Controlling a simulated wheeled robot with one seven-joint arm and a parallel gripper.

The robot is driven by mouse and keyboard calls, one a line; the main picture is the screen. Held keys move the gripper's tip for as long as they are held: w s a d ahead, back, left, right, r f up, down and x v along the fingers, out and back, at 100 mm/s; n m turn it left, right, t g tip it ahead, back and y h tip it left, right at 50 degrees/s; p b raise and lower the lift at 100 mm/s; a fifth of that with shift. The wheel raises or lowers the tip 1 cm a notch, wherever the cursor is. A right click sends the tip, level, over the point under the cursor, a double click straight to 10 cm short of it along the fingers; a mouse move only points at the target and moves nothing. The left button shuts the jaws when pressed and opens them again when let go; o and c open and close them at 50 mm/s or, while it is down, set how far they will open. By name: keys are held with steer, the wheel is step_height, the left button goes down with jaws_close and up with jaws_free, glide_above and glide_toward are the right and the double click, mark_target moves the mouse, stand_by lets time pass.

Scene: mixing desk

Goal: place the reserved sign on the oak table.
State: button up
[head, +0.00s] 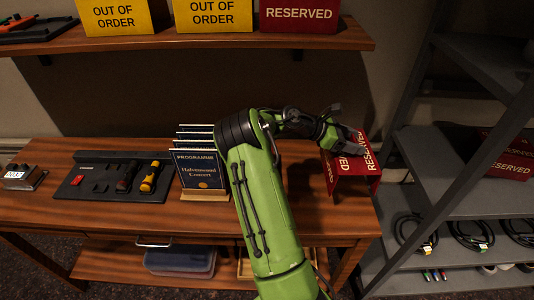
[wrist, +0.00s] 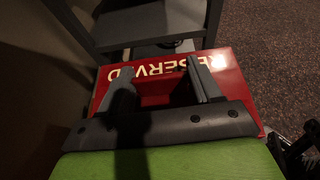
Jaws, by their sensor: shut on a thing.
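A red tent-shaped RESERVED sign (head: 338,176) is at the right end of the brown wooden table (head: 110,222). My gripper (head: 345,140) is shut on the sign's upper part. In the wrist view, the sign (wrist: 235,75) lies between and beyond the two fingers of my gripper (wrist: 163,88). The sign looks turned at an angle to the table. I cannot tell whether its lower edges touch the tabletop. Another red RESERVED sign (head: 298,14) stands on the upper wooden shelf, and one more (head: 512,155) is on the grey rack.
Yellow OUT OF ORDER signs (head: 113,15) stand on the upper shelf (head: 190,43). A programme stand (head: 203,172), a black tool tray (head: 95,188) and a small counter (head: 23,177) occupy the table's left and middle. The grey metal rack (head: 445,160) with coiled cables stands close on the right.

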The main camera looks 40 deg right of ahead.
steer(key=shift+d+f, duration=0.25)
steer(key=shift+f, duration=0.05)
step_height(320, 180, down, 10)
steer(key=b, duration=0.2)
steer(key=o, duration=1.6)
steer(key=shift+f, duration=0.1)
